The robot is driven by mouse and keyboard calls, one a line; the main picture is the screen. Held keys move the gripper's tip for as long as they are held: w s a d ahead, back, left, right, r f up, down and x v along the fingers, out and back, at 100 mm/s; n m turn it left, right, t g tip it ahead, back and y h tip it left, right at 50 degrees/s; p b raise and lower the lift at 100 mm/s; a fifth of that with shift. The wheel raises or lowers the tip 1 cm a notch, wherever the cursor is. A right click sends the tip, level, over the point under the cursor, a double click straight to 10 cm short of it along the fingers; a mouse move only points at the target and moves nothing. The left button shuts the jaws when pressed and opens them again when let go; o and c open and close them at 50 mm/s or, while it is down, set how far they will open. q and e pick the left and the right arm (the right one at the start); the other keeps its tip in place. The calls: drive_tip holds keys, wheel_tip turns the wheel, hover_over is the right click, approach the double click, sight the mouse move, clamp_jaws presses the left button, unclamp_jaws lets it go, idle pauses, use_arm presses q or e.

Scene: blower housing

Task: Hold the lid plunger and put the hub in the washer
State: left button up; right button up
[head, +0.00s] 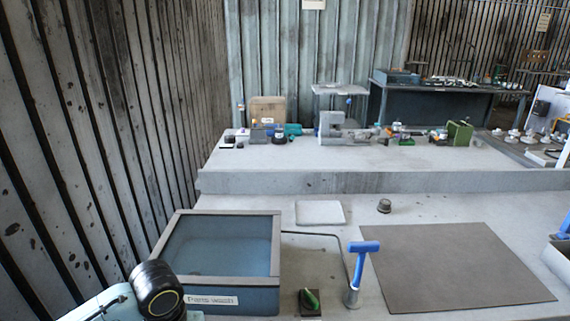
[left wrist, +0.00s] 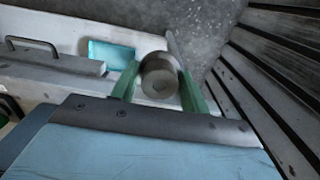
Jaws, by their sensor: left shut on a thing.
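In the left wrist view my left gripper (left wrist: 158,92) has its green fingers shut on a round grey-brown metal piece (left wrist: 159,77), which looks like the hub. In the head view only part of my left arm shows at the bottom left; its fingers are out of sight. The parts washer (head: 236,300) is a blue box with a grey rim, to the right of that arm. I cannot tell whether its bluish top is a lid or the inside. The lid plunger (head: 364,247) has a blue T-handle and stands upright to the right of the washer. My right gripper is not in view.
A bent dark rod (head: 337,238) runs between washer and plunger. A green switch on a dark block (head: 311,300) sits between them. A grey mat (head: 455,268), a small dark round piece (head: 384,206) and a white pad (head: 320,213) lie on the bench. A ribbed wall (head: 90,130) stands left.

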use_arm(q)
drive_tip(key=shift+f, duration=0.55)
drive_tip(key=shift+s, duration=0.15)
drive_tip(key=shift+r, duration=0.1)
drive_tip(key=w+d+r+m+p, duration=0.2)
drive_tip(key=r+p, duration=0.4)
drive_tip(key=r, duration=0.2)
drive_tip(key=w+d+r+m+p, duration=0.1)
drive_tip(key=d+r+m+p, duration=0.1)
drive_tip(key=r+p, duration=0.5)
drive_tip(key=shift+w+r+m, duration=0.3)
drive_tip(key=shift+w+r, duration=0.1)
drive_tip(key=shift+r, duration=0.25)
